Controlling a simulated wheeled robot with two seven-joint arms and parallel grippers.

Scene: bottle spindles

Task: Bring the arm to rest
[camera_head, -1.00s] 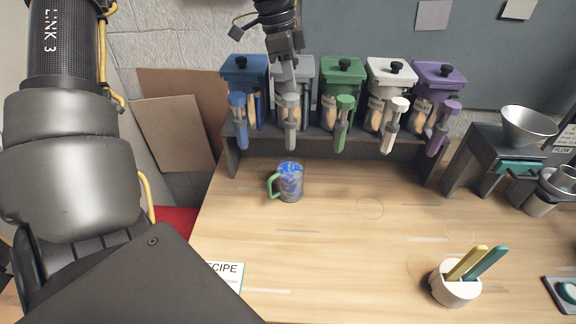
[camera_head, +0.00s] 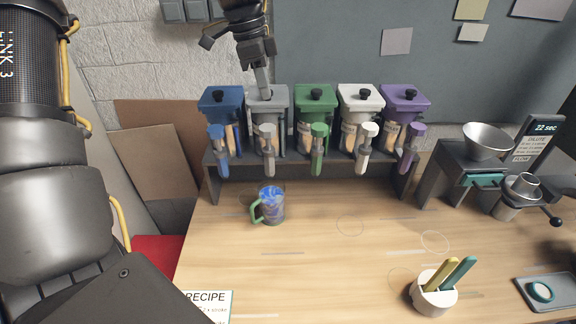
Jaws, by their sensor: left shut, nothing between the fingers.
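My left gripper (camera_head: 263,84) hangs from the top of the view with its fingers together and empty. Its tips are at the lid of the grey canister (camera_head: 283,108), over or just behind the knob; I cannot tell whether they touch. My left arm (camera_head: 50,190) fills the left edge of the view. My right gripper is not in view.
Blue, green, white and purple canisters (camera_head: 220,98) share the rack (camera_head: 290,172) with the grey one, spindles hanging in front. A blue-patterned mug (camera_head: 272,204), a white cup with two sticks (camera_head: 432,297) and a funnel stand (camera_head: 460,160) occupy the table (camera_head: 320,260).

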